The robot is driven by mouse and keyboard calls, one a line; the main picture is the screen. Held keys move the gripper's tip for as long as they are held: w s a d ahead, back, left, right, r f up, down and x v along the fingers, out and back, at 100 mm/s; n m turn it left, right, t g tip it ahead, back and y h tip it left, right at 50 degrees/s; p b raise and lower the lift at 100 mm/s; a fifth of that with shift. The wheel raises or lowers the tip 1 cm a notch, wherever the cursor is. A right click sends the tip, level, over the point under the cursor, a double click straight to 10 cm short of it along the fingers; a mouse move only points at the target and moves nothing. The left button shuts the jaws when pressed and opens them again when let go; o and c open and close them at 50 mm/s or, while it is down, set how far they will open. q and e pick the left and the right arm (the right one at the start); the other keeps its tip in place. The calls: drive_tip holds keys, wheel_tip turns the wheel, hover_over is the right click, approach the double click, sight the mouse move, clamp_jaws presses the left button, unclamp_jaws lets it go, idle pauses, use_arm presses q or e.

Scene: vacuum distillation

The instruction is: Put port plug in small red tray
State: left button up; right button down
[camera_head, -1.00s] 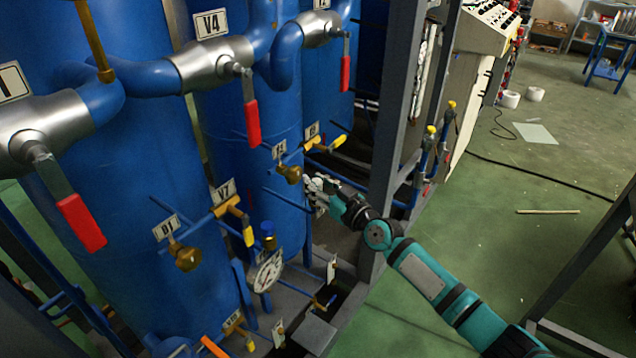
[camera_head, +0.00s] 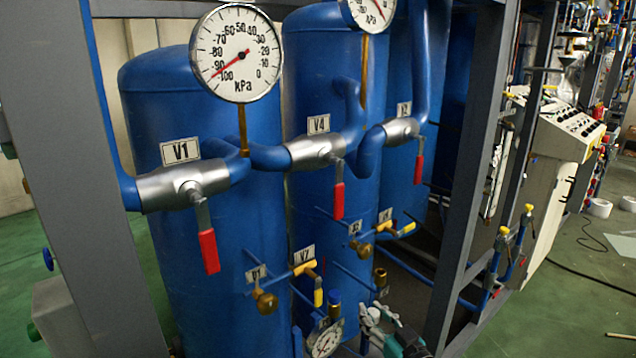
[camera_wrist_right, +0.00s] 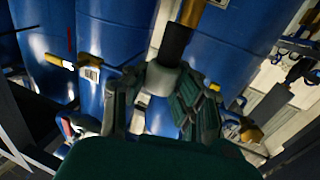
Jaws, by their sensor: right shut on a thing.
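My right gripper (camera_head: 372,314) is low in the head view, in front of the blue tanks. It is shut on a small brass and dark piece (camera_head: 380,277), which looks like the port plug and stands up from the fingers. In the right wrist view the fingers (camera_wrist_right: 163,95) close around its grey lower end; above that are a dark band (camera_wrist_right: 176,42) and a brass top. Similar brass fittings sit at the D1 label (camera_head: 265,302) and farther right on the pipework (camera_head: 361,248). No small red tray is visible. My left gripper is out of view.
Blue tanks (camera_head: 210,120) with red-handled valves (camera_head: 208,250) and pressure gauges (camera_head: 238,54) fill the left and middle. A low gauge (camera_head: 325,340) is left of my right gripper. A grey frame post (camera_head: 470,180) stands to its right.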

drive_tip(key=s+a+f, duration=0.1)
drive_tip(key=s+a, duration=0.2)
drive_tip(key=s, duration=0.4)
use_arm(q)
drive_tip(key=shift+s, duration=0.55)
use_arm(e)
drive_tip(key=s+d+r+m+h, duration=0.2)
drive_tip(key=s+d+h, duration=0.1)
drive_tip(key=s, duration=0.6)
drive_tip(key=s+d+r+m+t+h, duration=0.1)
drive_tip(key=s+d+h, duration=0.3)
drive_tip(key=s, duration=0.6)
drive_tip(key=shift+s+d+r+m+t, duration=0.35)
drive_tip(key=shift+r+m, duration=0.2)
drive_tip(key=shift+m, duration=0.35)
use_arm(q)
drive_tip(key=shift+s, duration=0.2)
use_arm(e)
drive_tip(key=w+a+r+n+g+y, duration=0.4)
drive_tip(key=a+r+n+y, duration=0.4)
drive_tip(key=a, duration=0.5)
wheel_tip(320, 180, up, 2)
drive_tip(key=y, duration=0.3)
drive_tip(key=shift+w+d, duration=0.1)
drive_tip(key=shift+d, duration=0.05)
